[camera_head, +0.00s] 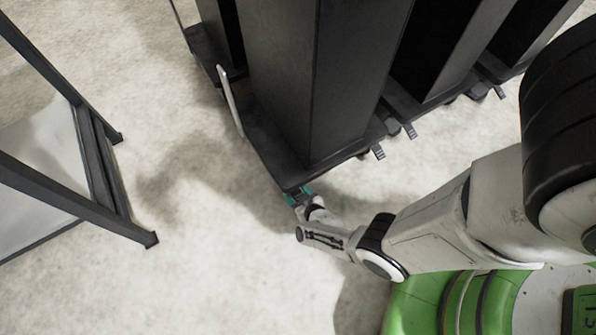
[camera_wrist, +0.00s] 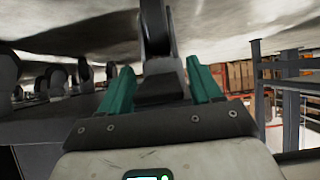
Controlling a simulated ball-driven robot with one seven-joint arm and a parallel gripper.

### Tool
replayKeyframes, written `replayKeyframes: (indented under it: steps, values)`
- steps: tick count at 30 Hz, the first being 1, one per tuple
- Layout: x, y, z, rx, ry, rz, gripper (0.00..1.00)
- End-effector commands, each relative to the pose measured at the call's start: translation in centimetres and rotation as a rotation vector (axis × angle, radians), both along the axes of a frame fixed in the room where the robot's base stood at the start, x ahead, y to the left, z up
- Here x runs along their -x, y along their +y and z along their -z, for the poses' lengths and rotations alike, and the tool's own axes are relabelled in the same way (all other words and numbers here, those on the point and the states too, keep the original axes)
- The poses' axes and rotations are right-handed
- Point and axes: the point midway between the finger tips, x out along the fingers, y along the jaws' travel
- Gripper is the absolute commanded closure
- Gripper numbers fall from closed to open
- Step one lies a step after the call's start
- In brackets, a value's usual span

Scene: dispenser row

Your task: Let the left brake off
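The black dispenser (camera_head: 275,150) stands on a dark wheeled base, with its front left corner by my gripper (camera_head: 298,197). In the wrist view, a dark caster (camera_wrist: 155,28) with the left brake pedal (camera_wrist: 160,82) lies between the two teal fingers of my gripper (camera_wrist: 162,90). The fingers stand apart on either side of the pedal. I cannot tell whether they touch it. In the head view this pedal is hidden by the gripper and the base corner. The dispenser's other front pedal (camera_head: 378,152) sticks out at its right front corner.
More dispensers (camera_head: 440,45) stand in a row to the right, with pedals (camera_head: 409,131) low at their fronts. A dark metal frame (camera_head: 105,180) stands at the left. The pale floor between it and the dispenser is clear. Shelves (camera_wrist: 290,75) show in the wrist view.

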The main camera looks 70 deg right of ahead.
Motion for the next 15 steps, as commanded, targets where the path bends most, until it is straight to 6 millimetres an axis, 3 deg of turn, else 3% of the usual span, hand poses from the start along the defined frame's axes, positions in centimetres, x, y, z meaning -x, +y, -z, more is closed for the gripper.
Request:
replayKeyframes:
  steps: [8,15]
  values:
    - [-0.1,0.0,-0.1,0.000,-0.001,0.001,0.32]
    - [1.1,0.9,-1.5,0.000,0.000,-0.002,0.32]
